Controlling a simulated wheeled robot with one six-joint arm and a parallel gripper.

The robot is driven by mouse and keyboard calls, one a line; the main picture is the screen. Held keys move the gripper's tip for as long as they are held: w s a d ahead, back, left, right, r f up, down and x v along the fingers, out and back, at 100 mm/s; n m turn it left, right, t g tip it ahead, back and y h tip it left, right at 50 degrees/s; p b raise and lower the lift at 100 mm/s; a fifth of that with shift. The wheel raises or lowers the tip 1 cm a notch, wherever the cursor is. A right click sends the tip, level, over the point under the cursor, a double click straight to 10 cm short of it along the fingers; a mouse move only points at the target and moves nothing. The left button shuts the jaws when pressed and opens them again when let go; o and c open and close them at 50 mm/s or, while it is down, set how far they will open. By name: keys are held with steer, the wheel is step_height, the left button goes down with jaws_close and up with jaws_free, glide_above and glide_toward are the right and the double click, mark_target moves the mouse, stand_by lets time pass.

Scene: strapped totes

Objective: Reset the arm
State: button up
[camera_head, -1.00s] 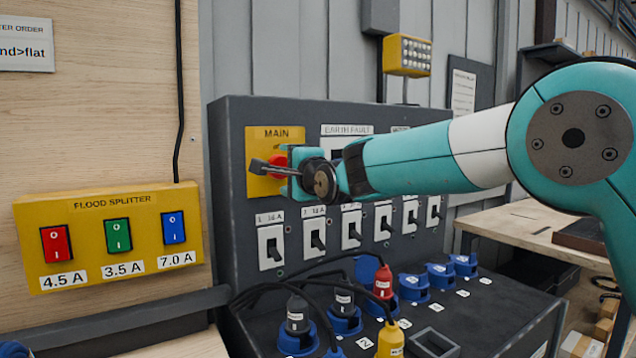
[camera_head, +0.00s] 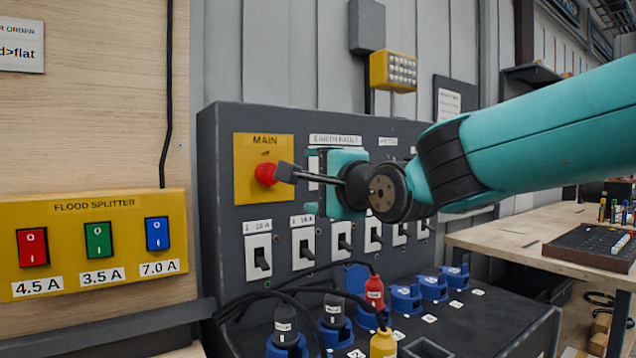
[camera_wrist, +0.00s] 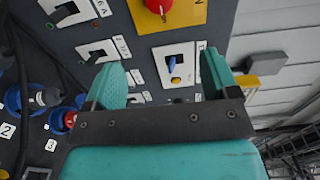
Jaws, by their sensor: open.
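My gripper (camera_head: 340,185) is in front of the dark switch panel (camera_head: 222,190), partly covering the area under the "EARTH FAULT" label. In the wrist view my gripper (camera_wrist: 162,82) has its two teal fingers apart, with nothing held between them. Whether the fingers touch the panel cannot be told.
A row of black breaker switches (camera_head: 258,258) runs below my gripper. Plugs and blue sockets (camera_head: 405,297) with cables stand on the ledge below. The yellow flood splitter box (camera_head: 95,245) is at left, a yellow lamp (camera_head: 393,72) above, and a wooden workbench (camera_head: 500,240) at right.

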steer(key=s+d+f+n+g+h+p, duration=0.1)
steer(key=s+d+f+n+g, duration=0.3)
steer(key=s, duration=0.6)
steer(key=s+d+f+n+g+h+p, duration=0.2)
steer(key=s+f+n+g, duration=0.4)
steer(key=s+n, duration=0.3)
steer(key=s+d+f+n+g+h+p, duration=0.1)
steer(key=s+d+f+n+g+p, duration=0.2)
steer(key=s, duration=0.9)
steer(key=d+f+n+g, duration=0.2)
steer(key=d+f+n, duration=0.1)
steer(key=f, duration=0.1)
steer(key=shift+s+g+h, duration=0.2)
steer(key=shift+g+h, duration=0.1)
steer(key=shift+h, duration=0.1)
steer(key=shift+c, duration=0.5)
